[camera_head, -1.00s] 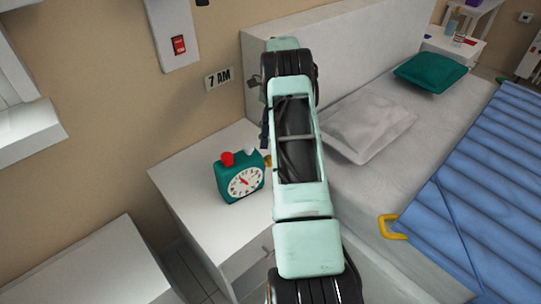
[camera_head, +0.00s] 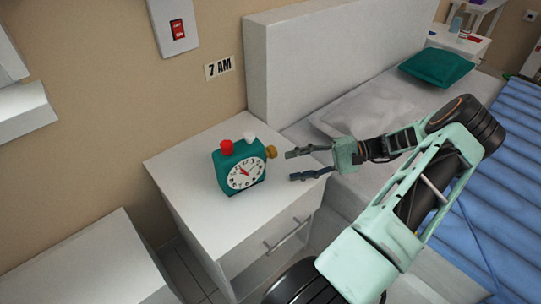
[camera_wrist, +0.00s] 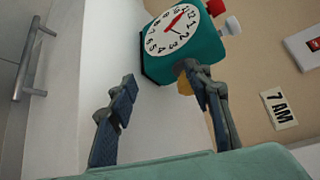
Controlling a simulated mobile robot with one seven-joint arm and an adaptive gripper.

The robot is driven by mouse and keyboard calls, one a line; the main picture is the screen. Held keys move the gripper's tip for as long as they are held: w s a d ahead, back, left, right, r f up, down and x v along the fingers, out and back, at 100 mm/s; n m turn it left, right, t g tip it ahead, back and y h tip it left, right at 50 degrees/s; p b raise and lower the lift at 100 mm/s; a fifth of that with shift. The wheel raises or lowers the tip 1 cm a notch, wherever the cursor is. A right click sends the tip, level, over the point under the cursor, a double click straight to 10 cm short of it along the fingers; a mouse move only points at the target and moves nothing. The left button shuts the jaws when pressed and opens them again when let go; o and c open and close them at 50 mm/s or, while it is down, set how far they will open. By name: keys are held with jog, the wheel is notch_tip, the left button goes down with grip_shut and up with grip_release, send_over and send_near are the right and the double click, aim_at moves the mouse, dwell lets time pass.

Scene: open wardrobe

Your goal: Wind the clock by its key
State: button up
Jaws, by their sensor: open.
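A teal clock (camera_head: 240,170) with a white dial stands upright on the white nightstand (camera_head: 187,192). A red button (camera_head: 226,147) and a white one (camera_head: 248,137) are on its top. Its brass-yellow key (camera_head: 271,152) sticks out of its right side. My gripper (camera_head: 289,166) is open and empty, just right of the clock, its fingers pointing at the key side. In the wrist view, my gripper (camera_wrist: 155,90) frames the lower part of the clock (camera_wrist: 200,55). There the key (camera_wrist: 184,84) is partly hidden behind the right finger.
A "7 AM" sign (camera_head: 219,68) and a red switch (camera_head: 178,29) are on the wall. A bed with a grey pillow (camera_head: 365,108) and blue blanket (camera_head: 480,185) lies right. A drawer handle (camera_head: 287,235) juts from the nightstand's front. The nightstand top around the clock is clear.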

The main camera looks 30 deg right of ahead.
aim_at(277, 152)
jog(key=d+t, duration=0.2)
jog(key=d+r+t+h+b, duration=0.1)
jog(key=d+t, duration=0.1)
jog(key=t, duration=0.1)
jog(key=shift+w, duration=0.15)
jog(key=b+x, duration=0.2)
jog(key=x, duration=0.8)
jog(key=shift+w+a, duration=0.1)
jog(key=shift+w, duration=0.2)
jog(key=c, duration=1.2)
jog(key=shift+r+p, duration=0.1)
jog(key=shift+p, duration=0.3)
